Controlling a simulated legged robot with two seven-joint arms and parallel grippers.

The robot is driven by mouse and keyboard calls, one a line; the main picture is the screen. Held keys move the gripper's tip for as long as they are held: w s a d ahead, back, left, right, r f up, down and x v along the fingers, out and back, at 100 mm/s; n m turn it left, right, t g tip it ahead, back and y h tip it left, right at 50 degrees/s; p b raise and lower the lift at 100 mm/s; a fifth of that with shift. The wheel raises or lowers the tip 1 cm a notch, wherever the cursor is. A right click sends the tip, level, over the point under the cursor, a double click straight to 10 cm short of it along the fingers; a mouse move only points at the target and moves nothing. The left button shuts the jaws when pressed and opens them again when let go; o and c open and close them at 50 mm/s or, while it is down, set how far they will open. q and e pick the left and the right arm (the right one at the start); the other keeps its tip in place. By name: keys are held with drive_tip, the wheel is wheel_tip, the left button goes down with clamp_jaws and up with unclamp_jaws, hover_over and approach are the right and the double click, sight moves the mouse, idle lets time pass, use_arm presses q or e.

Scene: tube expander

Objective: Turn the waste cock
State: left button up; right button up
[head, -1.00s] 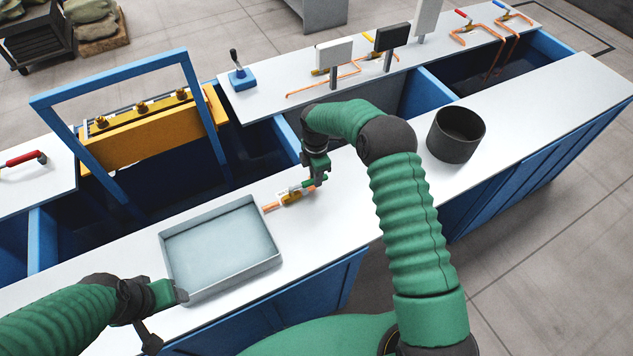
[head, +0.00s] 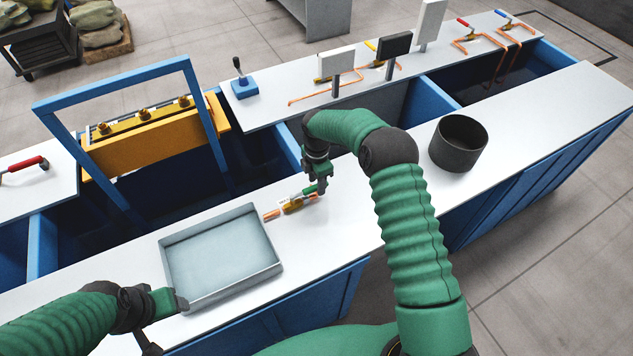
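The waste cock (head: 292,205) is most likely the small brass valve with copper pipe ends and a green lever, lying on the white counter just right of the grey tray (head: 222,257). Its lever points up and to the right. My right gripper (head: 320,187) is directed down at the lever's outer end. Its fingers overlap the lever tip, and I cannot tell whether they hold it. My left gripper (head: 180,301) is at the tray's front left corner. Its fingers are too small and dark to read, and contact with the tray is unclear.
A dark round pot (head: 458,143) stands on the counter to the right of my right arm. A blue frame with a yellow block (head: 150,143) stands over the trough at the left. The back counter carries several valves with coloured levers, upright panels and a blue joystick box (head: 244,87).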

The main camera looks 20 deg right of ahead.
wheel_tip(320, 180, up, 17)
drive_tip(key=b, duration=0.1)
drive_tip(key=shift+b, duration=0.35)
drive_tip(key=shift+f, duration=0.15)
